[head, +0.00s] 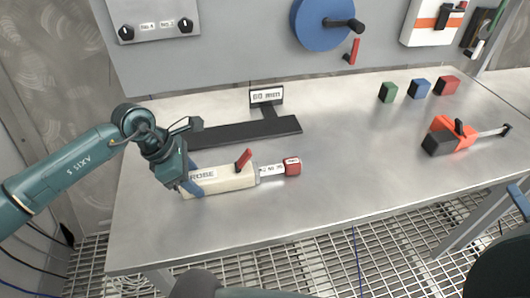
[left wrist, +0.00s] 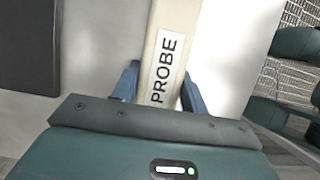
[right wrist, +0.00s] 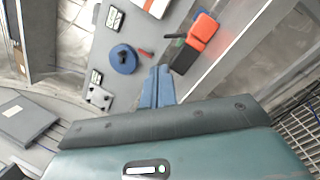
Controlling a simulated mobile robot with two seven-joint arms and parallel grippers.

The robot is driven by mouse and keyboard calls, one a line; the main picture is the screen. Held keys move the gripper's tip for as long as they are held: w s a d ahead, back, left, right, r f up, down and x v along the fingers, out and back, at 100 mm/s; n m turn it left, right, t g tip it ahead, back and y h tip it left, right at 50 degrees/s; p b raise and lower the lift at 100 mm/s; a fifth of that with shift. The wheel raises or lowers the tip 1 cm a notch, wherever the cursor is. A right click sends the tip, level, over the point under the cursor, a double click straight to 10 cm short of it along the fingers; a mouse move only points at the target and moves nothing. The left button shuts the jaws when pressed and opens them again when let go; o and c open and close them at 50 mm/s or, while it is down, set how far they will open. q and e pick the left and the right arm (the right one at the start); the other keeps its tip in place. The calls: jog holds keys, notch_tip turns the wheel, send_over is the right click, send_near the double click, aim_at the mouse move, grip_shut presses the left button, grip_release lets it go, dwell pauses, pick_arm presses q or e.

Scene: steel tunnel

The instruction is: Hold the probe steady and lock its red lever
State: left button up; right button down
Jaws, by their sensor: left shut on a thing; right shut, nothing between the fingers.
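The probe (head: 225,180) lies on the steel table, a long cream body with a PROBE label and a dark red block (head: 292,166) at its right end. Its red lever (head: 243,159) sticks up from the top, tilted to the right. My left gripper (head: 193,182) is shut on the probe's left end. In the left wrist view the blue fingers (left wrist: 158,88) sit on both sides of the cream body (left wrist: 175,20); the lever is out of that view. My right gripper (right wrist: 157,85) is shut and empty, away from the probe.
A dark stand with a "60 mm" sign (head: 266,96) stands behind the probe. An orange-and-black tool (head: 448,136) lies at the right. Green (head: 388,92), blue (head: 420,88) and red (head: 447,85) blocks sit at the back. A blue wheel (head: 322,24) is on the panel. The table's front middle is clear.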

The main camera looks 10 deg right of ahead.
jog(key=w+a+r+n+y, duration=0.55)
jog(key=w+r+n, duration=0.35)
jog(key=w, duration=0.3)
jog(key=shift+w+a+f+n+g+y, duration=0.85)
jog(key=shift+w+a+n+g+y, duration=1.75)
jog(key=shift+a, duration=3.4)
jog(key=shift+w+a+f+n+g+y, duration=0.9)
jog(key=shift+w+a+n+g, duration=0.55)
jog(key=shift+a+n+g, duration=3.55)
jog(key=shift+w+a+f+n+g+y, duration=0.85)
jog(key=shift+w+a+n+g+y, duration=1.5)
jog(key=shift+a, duration=4.6)
jog(key=shift+s+m+g+h, duration=0.35)
jog(key=shift+m+g+h, duration=0.1)
jog(key=shift+m+h, duration=0.2)
